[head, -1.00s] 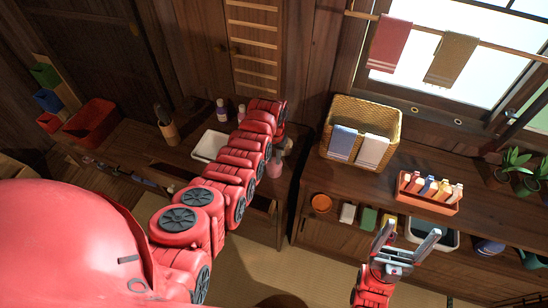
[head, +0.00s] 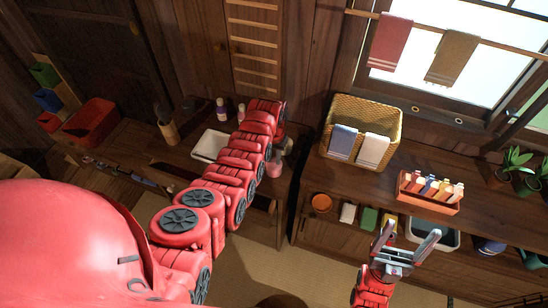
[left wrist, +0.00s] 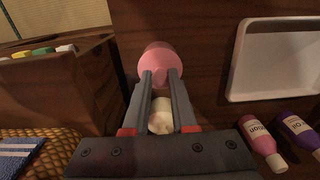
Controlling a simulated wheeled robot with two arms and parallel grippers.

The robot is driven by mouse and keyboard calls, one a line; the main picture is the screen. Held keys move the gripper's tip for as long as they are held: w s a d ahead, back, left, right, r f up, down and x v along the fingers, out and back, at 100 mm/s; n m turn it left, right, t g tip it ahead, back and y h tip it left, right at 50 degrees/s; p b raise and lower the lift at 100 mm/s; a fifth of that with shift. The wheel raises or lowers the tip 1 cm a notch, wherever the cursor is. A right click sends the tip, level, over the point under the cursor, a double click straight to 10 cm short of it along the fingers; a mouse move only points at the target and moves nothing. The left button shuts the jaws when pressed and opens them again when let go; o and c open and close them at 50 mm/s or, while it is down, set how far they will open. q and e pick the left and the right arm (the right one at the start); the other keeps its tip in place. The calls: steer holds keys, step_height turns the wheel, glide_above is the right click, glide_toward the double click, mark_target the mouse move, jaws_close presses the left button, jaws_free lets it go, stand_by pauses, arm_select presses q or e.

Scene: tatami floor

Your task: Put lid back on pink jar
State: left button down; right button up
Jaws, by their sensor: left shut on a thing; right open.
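The pink jar (head: 273,169) stands at the right front part of the left counter, partly hidden by my left arm. In the left wrist view the pink jar (left wrist: 158,62) is just beyond my left fingertips. My left gripper (left wrist: 161,75) is shut with a round cream-coloured piece (left wrist: 160,116) between its fingers. This looks like the lid or its knob, but the fingers hide its edges, and I cannot tell whether it touches the jar. My right gripper (head: 407,240) is open and empty, in front of the right counter.
A white tray (head: 209,146) lies left of my left forearm, with bottles (head: 222,110) behind it. A wicker basket (head: 386,113) with towels and an orange rack (head: 427,205) stand on the right counter. A red bin (head: 91,122) is at far left. A dark gap separates the counters.

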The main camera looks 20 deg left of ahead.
stand_by(0.7)
arm_select(q)
steer(key=shift+c, duration=0.8)
jaws_free()
steer(key=shift+r, duration=0.1)
steer(key=shift+r+p, duration=1.4)
steer(key=shift+r, duration=0.95)
steer(key=shift+r+p, duration=0.4)
steer(key=shift+r, duration=0.65)
steer(key=shift+c, duration=0.2)
jaws_close()
